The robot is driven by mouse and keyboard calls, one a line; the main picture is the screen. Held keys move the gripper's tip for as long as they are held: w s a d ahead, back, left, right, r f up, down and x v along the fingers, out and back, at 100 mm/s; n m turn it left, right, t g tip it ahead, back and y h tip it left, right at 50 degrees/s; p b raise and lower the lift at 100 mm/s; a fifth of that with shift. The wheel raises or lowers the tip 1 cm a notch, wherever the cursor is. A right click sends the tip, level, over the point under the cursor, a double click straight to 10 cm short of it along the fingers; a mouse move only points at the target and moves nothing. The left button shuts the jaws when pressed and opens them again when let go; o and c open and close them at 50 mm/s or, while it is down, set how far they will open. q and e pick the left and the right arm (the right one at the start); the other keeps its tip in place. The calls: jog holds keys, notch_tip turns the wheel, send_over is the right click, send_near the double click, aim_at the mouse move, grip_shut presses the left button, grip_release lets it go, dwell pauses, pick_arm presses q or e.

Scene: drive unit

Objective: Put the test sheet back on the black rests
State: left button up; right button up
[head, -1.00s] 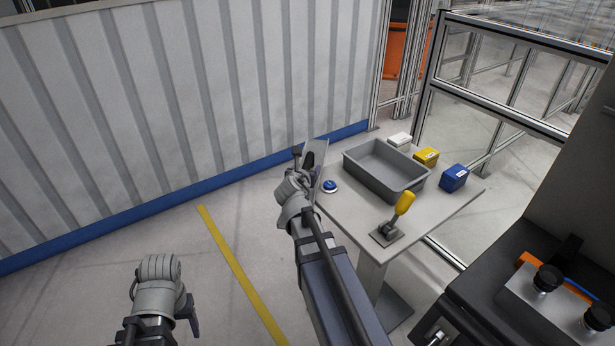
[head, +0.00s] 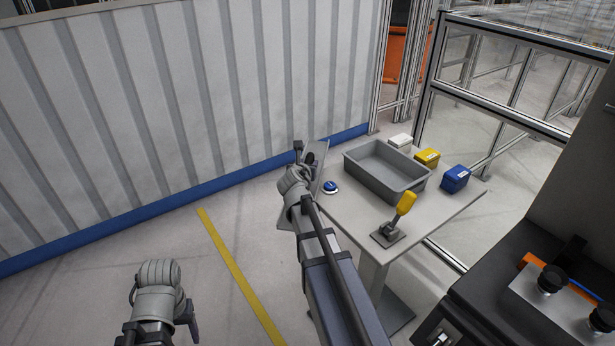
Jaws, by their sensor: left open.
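A thin grey plate (head: 320,155), which looks like the test sheet, stands nearly edge-on at the left end of the grey table. My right gripper (head: 304,157) is at this plate and appears shut on it; one dark finger shows against its face, and the far side is hidden. My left gripper (head: 190,322) is open and empty, low at the left over bare floor and well apart from the plate. I cannot make out the black rests for certain.
The table (head: 345,218) carries a grey bin (head: 385,170), white, yellow (head: 427,157) and blue (head: 455,178) boxes, a blue button (head: 330,187) and a yellow-handled clamp (head: 403,204). A dark machine (head: 500,275) with black knobs stands at right. The left floor is clear.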

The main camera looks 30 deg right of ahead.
grip_shut()
dwell(1.0)
